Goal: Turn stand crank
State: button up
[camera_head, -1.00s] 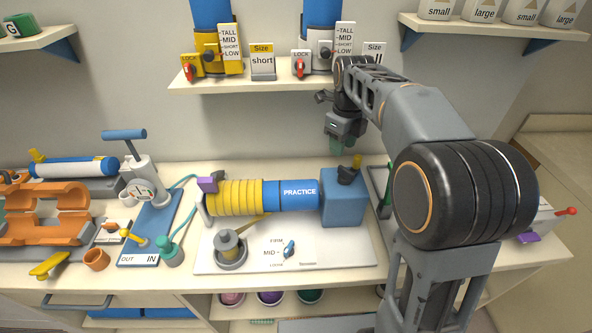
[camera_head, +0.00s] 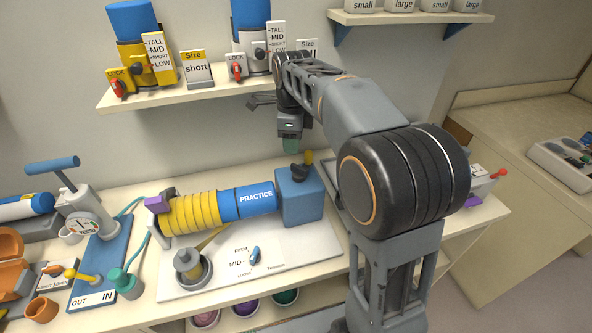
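The practice stand lies on the bench, with a yellow ribbed part (camera_head: 190,213), a blue sleeve marked PRACTICE (camera_head: 248,201) and a blue box (camera_head: 299,202) at its right end. On the box is a small dark crank (camera_head: 300,171) with a yellow upright handle (camera_head: 309,157). My gripper (camera_head: 290,146) points down from the arm just above and behind the crank in the picture, with greenish fingertips. No contact with the crank shows. The fingers are small and seen edge-on, so their opening is unclear.
A white board with a FIRM/MID dial (camera_head: 254,256) lies in front. A pump (camera_head: 82,208) stands left. Above hangs a shelf (camera_head: 200,92) with two blue-topped units and red LOCK levers. A grey device with a red knob (camera_head: 490,176) is at right, partly behind my arm.

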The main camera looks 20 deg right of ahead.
aim_at(301, 167)
jog(key=n, duration=0.4)
jog(key=n+b, duration=0.1)
jog(key=shift+d+r+n, duration=0.2)
jog(key=shift+r+n, duration=0.2)
jog(key=n, duration=0.3)
jog(key=shift+r, duration=0.35)
notch_tip(301, 167, up, 4)
jog(key=s+d+n+b, duration=0.15)
jog(key=n+b, duration=0.25)
jog(key=n, duration=1.8)
notch_tip(301, 167, down, 14)
jog(key=shift+s+a+r+b, duration=0.1)
jog(key=shift+r+b, duration=0.1)
jog(key=shift+b, duration=0.5)
jog(key=shift+c, duration=0.3)
grip_shut()
